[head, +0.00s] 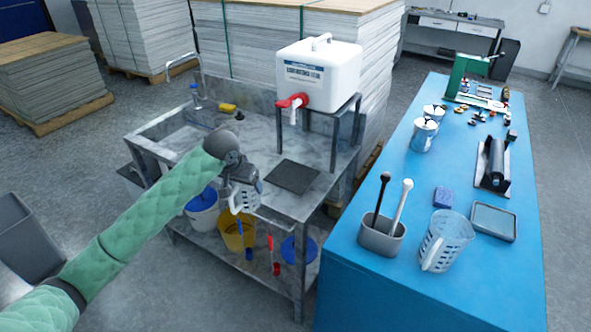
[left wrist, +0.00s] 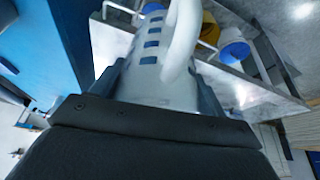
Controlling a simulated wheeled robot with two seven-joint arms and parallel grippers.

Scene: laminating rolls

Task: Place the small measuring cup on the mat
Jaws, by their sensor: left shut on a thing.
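My left gripper (head: 240,182) is shut on a small measuring cup (head: 246,197), a pale cup with dark blue graduation marks. It holds the cup at the front edge of the metal sink bench, left of the mat. In the left wrist view the cup (left wrist: 160,75) fills the space between the fingers, with its white handle (left wrist: 184,35) toward the camera's top. My right gripper is not in view.
A white water container (head: 318,75) with a red tap (head: 291,102) stands on a metal stand (head: 336,122) behind the mat. A larger measuring jug (head: 446,241) and a grey holder (head: 381,237) stand on the blue table (head: 352,284). Buckets hang or stand below the bench.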

